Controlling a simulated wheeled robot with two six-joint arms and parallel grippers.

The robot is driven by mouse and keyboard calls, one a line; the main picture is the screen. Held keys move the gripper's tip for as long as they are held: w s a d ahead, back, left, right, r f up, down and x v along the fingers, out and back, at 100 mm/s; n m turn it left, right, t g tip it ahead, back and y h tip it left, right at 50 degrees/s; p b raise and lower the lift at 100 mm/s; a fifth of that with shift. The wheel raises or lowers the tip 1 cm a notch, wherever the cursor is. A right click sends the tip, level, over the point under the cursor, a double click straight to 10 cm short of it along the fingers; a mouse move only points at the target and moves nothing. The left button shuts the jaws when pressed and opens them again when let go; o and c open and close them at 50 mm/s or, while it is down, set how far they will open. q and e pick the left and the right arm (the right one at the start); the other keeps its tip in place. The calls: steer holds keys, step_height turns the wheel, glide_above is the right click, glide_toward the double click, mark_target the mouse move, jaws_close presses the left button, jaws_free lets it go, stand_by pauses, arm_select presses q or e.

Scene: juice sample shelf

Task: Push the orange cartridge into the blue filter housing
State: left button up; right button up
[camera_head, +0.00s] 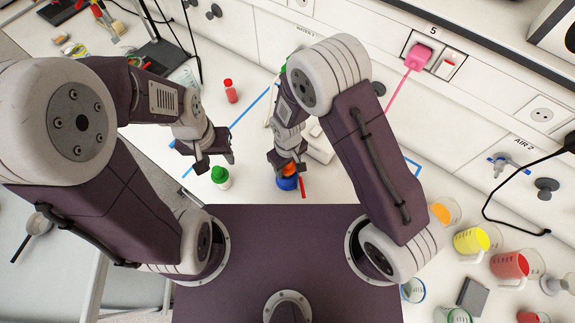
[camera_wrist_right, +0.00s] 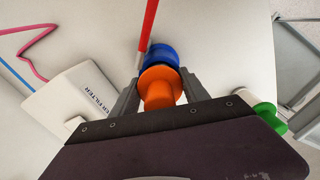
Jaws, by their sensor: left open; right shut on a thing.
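The orange cartridge (camera_head: 289,169) is held by my right gripper (camera_head: 286,163) in the head view. In the right wrist view the orange cartridge (camera_wrist_right: 159,88) is between the two fingers of the right gripper (camera_wrist_right: 161,92). The blue filter housing (camera_head: 287,184) is on the table directly below the cartridge; it also shows in the right wrist view (camera_wrist_right: 163,54), just beyond the cartridge's flange. The cartridge lines up with the housing, but I cannot tell how deep it sits. My left gripper (camera_head: 216,163) is open and empty, above and left of a green-capped bottle.
A red stick-like part (camera_wrist_right: 147,30) is beside the housing. A white filter box (camera_wrist_right: 80,100) lies near the right gripper. A red bottle (camera_head: 231,92) stands farther back. Beakers with coloured juice (camera_head: 472,240) stand at right.

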steer(key=shift+r+p, duration=2.15)
steer(key=shift+r, duration=0.6)
steer(key=shift+f+b, duration=2.2)
steer(key=shift+f, duration=0.65)
steer(key=shift+r, duration=0.2)
steer(key=shift+r+p, duration=2.35)
steer(key=shift+r, duration=0.25)
steer(key=shift+f+b, duration=1.25)
steer(key=shift+f, duration=0.3)
